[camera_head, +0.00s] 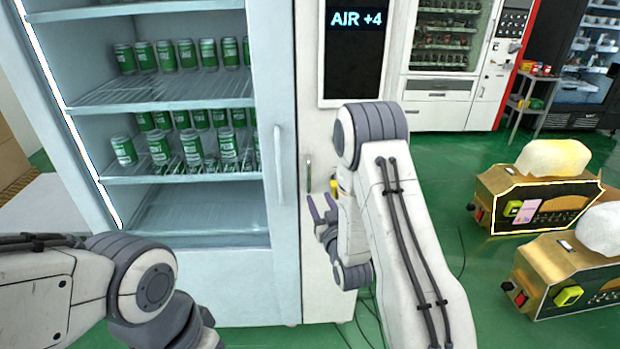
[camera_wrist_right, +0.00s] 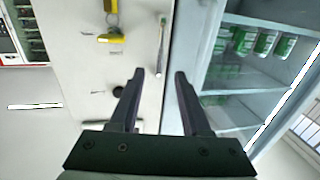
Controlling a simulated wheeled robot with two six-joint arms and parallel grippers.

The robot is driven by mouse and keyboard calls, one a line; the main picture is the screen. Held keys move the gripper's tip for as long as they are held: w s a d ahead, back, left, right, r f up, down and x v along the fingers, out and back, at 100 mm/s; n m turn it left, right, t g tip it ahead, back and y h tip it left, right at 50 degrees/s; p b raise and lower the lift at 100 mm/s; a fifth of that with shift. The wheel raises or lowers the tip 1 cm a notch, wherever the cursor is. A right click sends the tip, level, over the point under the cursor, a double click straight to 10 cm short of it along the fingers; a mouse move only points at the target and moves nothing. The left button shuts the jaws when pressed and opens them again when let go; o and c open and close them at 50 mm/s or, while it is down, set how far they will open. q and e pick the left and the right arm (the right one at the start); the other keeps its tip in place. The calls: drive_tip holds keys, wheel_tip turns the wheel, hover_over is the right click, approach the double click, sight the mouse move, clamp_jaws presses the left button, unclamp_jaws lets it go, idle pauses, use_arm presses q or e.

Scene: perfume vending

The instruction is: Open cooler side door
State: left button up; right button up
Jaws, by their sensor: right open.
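The cooler (camera_head: 283,60) stands at the left with green cans on its shelves and a long pale handle (camera_head: 279,165) on its front. To its right is the white side door panel (camera_head: 314,260) with a small upright metal handle (camera_head: 308,175). In the right wrist view this metal handle (camera_wrist_right: 161,48) shows just beyond the gap between my fingertips. My right gripper (camera_head: 322,205) is open and empty, in front of the panel and below the handle in the head view. My left arm shows at the lower left; its gripper is out of view.
A yellow lock with a key (camera_wrist_right: 111,37) sits on the panel beside the handle. A dark screen reading "AIR +4" (camera_head: 354,50) is above. Gold boxes (camera_head: 535,200) stand on the green floor at the right. Vending machines stand behind.

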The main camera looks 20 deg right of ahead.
sight(309, 178)
drive_tip(key=w+p, duration=0.1)
drive_tip(key=w, duration=0.2)
drive_tip(key=w+p, duration=0.1)
drive_tip(key=w, duration=0.2)
drive_tip(key=w+p, duration=0.1)
drive_tip(key=w, duration=0.2)
drive_tip(key=shift+w+d+r, duration=0.1)
drive_tip(key=shift+d, duration=0.25)
drive_tip(key=shift+w, duration=0.5)
clamp_jaws()
idle(0.5)
